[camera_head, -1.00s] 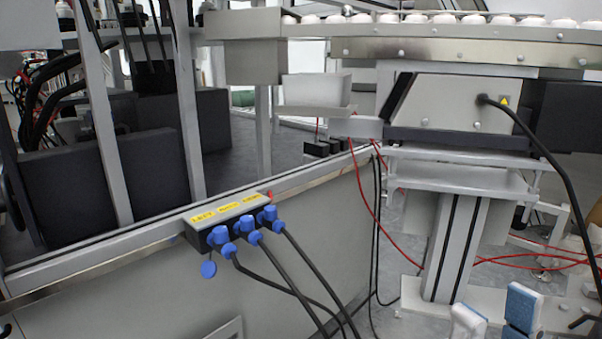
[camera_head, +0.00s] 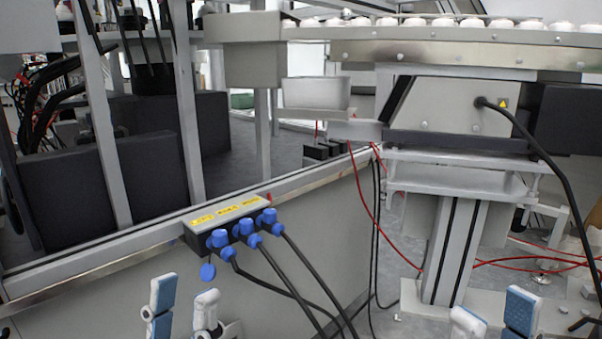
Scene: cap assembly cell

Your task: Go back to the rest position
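My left gripper (camera_head: 184,306) is at the bottom edge, left of centre, in front of the grey cabinet panel (camera_head: 290,250). Its two fingers, with pale blue pads, point up and stand apart with nothing between them. My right gripper (camera_head: 495,320) is at the bottom edge on the right, in front of the conveyor's support post (camera_head: 455,245). Its fingers also stand apart and empty. The lower parts of both grippers are cut off by the frame.
A connector box (camera_head: 225,217) with blue plugs and black cables sits on the cabinet's edge, above my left gripper. Red cables (camera_head: 520,262) hang and run behind my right gripper. A conveyor (camera_head: 450,48) carrying white caps crosses the top.

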